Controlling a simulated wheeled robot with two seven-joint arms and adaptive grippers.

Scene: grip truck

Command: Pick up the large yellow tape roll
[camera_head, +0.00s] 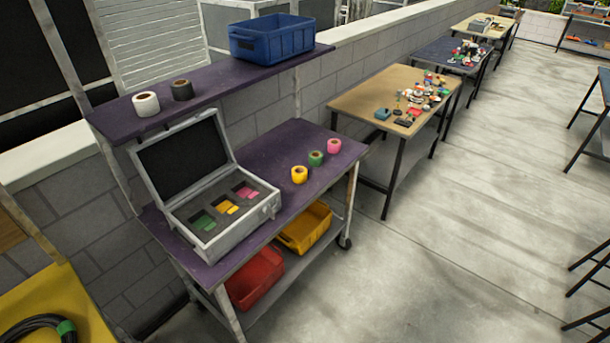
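A yellow tape roll (299,175) sits on the purple bench top (262,150), to the right of an open silver case (225,230). A green tape roll (316,158) and a pink tape roll (334,145) stand behind it in a slanting row, close together but apart. The case's foam holds green, yellow and pink pieces in separate cut-outs; the yellow pieces (226,207) look small. Neither of my grippers is in view.
A purple upper shelf (212,73) carries a white roll (146,104), a dark roll (182,90) and a blue bin (272,38). Red (255,277) and yellow (304,228) bins sit below. Cluttered tables stand behind right. The floor at right front is clear.

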